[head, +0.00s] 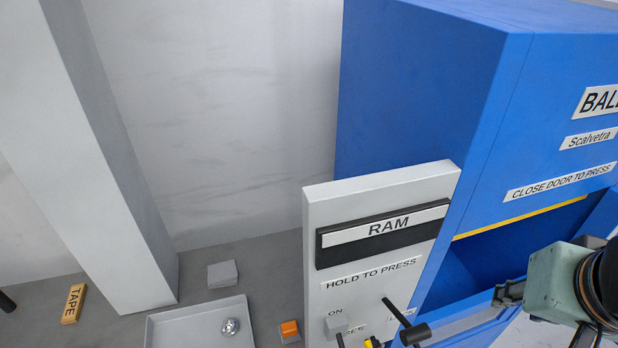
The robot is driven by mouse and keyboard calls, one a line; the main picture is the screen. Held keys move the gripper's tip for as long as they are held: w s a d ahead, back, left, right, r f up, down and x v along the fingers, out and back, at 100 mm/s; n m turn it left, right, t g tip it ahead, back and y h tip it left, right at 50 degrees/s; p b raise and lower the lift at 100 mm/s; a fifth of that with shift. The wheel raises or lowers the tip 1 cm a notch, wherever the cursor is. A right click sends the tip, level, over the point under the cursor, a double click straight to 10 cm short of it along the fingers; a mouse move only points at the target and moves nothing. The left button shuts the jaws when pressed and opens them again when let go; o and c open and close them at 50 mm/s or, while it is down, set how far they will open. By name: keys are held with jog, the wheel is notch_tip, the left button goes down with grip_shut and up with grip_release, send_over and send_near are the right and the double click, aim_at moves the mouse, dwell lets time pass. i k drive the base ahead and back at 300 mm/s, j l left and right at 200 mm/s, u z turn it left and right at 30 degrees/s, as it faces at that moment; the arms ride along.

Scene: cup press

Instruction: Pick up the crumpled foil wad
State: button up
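The crumpled foil wad (230,327) is a small, shiny silver ball. It lies in a shallow light grey tray (190,319) at the bottom of the head view, towards the tray's right side. The tray's near part is cut off by the frame. My gripper (510,292) shows only in part at the right edge, beside a pale green block and dark round parts of my arm. It is well to the right of the foil and apart from it. Its fingers do not show clearly enough to tell their opening.
A blue press (430,95) fills the right, with a grey RAM panel (375,205) and black-handled lever (413,334) right of the tray. An orange-topped block (289,329), a grey block (222,274), a grey pillar (95,160) and a TAPE block (74,303) stand around the tray.

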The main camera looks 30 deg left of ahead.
aim_at(230, 326)
jog(key=u, duration=2.15)
jog(key=k+j+z, duration=0.25)
jog(key=j, duration=0.15)
jog(key=i, duration=0.4)
jog(key=k+z, duration=0.4)
jog(key=j+z, duration=0.25)
jog(key=z, duration=0.15)
jog(key=j+z, duration=0.75)
jog(key=j, duration=0.3)
jog(key=k, duration=0.05)
